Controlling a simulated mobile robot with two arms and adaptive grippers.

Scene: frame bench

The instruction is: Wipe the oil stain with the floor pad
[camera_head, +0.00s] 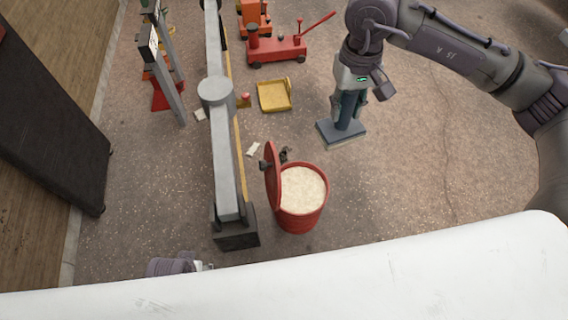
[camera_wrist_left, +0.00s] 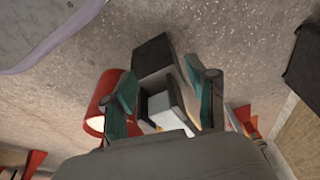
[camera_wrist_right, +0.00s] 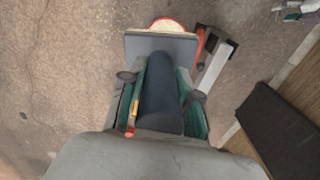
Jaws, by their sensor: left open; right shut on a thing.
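The floor pad (camera_head: 341,136) is a flat blue-grey block with a pale underside and a thick dark upright handle. My right gripper (camera_head: 349,100) is shut on the handle, with the pad low over or on the concrete; I cannot tell whether it touches. In the right wrist view the handle (camera_wrist_right: 160,95) lies between the fingers and the pad plate (camera_wrist_right: 160,45) is beyond them. My left gripper (camera_wrist_left: 163,85) is open and empty, with the grey beam's dark end beyond its fingers. I cannot make out an oil stain; the pad hides the floor beneath it.
A red drum (camera_head: 302,220) of pale granules, its lid upright, stands beside a long grey beam (camera_head: 228,170). A yellow tray (camera_head: 274,96) and a red floor jack (camera_head: 276,48) lie behind. A dark mat or panel (camera_head: 45,120) is at left. Floor right of the drum is clear.

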